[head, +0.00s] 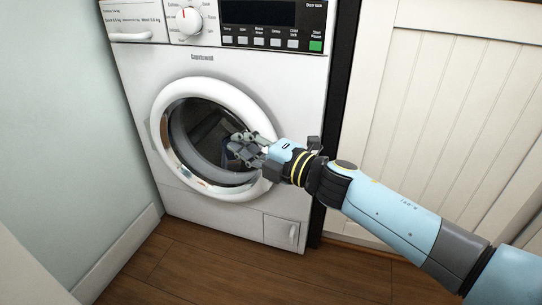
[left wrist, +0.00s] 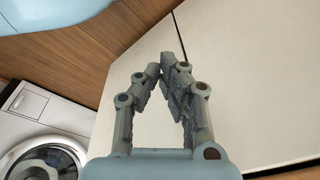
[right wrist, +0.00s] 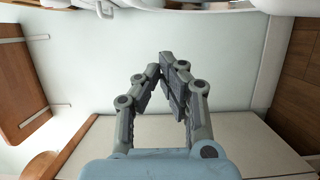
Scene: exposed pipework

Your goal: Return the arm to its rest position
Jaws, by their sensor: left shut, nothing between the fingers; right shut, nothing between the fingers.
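My right arm reaches in from the lower right in the head view. Its gripper (head: 250,147) is in front of the round door of a white washing machine (head: 215,65). The right wrist view shows this gripper (right wrist: 168,66) with its fingertips together and nothing between them. My left gripper (left wrist: 168,66) shows only in the left wrist view, its fingertips together and empty. It is not in the head view. The washing machine also shows at the lower left of the left wrist view (left wrist: 38,110).
The washer's door ring (head: 170,104) is close behind the right gripper. A white panelled cabinet (head: 440,100) stands to the right, and a pale wall (head: 55,110) to the left. The wooden floor (head: 200,270) in front of the washer is clear.

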